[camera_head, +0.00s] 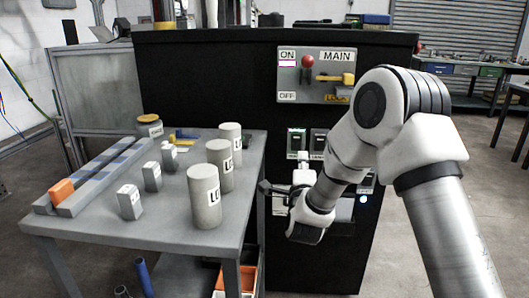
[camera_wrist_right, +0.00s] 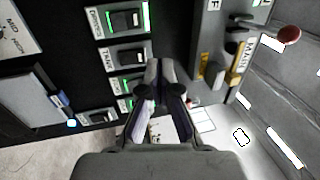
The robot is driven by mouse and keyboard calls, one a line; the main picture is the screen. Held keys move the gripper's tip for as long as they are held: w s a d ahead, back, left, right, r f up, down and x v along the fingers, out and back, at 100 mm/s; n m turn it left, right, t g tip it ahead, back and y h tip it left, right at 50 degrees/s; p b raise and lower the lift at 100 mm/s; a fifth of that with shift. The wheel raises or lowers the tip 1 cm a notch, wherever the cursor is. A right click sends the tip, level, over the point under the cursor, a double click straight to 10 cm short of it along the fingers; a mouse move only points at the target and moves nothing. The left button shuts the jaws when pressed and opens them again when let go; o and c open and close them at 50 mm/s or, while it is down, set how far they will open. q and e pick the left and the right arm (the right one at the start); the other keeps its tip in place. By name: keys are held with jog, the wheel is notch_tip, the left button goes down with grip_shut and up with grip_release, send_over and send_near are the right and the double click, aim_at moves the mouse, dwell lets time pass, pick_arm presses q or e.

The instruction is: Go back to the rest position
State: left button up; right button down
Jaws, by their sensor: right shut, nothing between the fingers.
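My right gripper (camera_head: 268,188) is in front of the black cabinet (camera_head: 215,85), just right of the grey table's edge, with its arm coming in from the right. In the right wrist view its dark fingers (camera_wrist_right: 160,75) are together with nothing between them. Behind them is a column of black rocker switches (camera_wrist_right: 128,55) with green-lit frames. I cannot tell whether the fingers touch the panel. My left gripper is not in view.
A grey table (camera_head: 120,232) on the left bears several labelled grey cylinders (camera_head: 204,200), small blocks (camera_head: 130,204), and a rail with an orange block (camera_head: 62,191). The MAIN panel has a red knob (camera_head: 307,61) and yellow handle (camera_head: 335,78). Floor is open at right.

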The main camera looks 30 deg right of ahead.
jog(key=s+a+f+n+g+y+p, duration=0.45)
jog(key=s+p, duration=0.35)
jog(key=p, duration=0.5)
jog(key=s+a+f+n+g+y+p, duration=0.5)
jog(key=s+p, duration=0.3)
jog(key=p, duration=0.5)
jog(key=s+a+f+n+g+p, duration=0.1)
jog(key=s+a+f+n+g, duration=0.1)
jog(key=s+n, duration=0.2)
jog(key=s+a+f+n+g+y+p, duration=0.1)
jog(key=s+n, duration=0.4)
jog(key=s, duration=0.6)
jog(key=s+a+f+n+g+p, duration=0.1)
jog(key=s+a+f+n+g, duration=0.2)
jog(key=s+n+g, duration=0.2)
jog(key=s, duration=0.2)
jog(key=shift+s+y, duration=0.35)
jog(key=shift+s, duration=0.05)
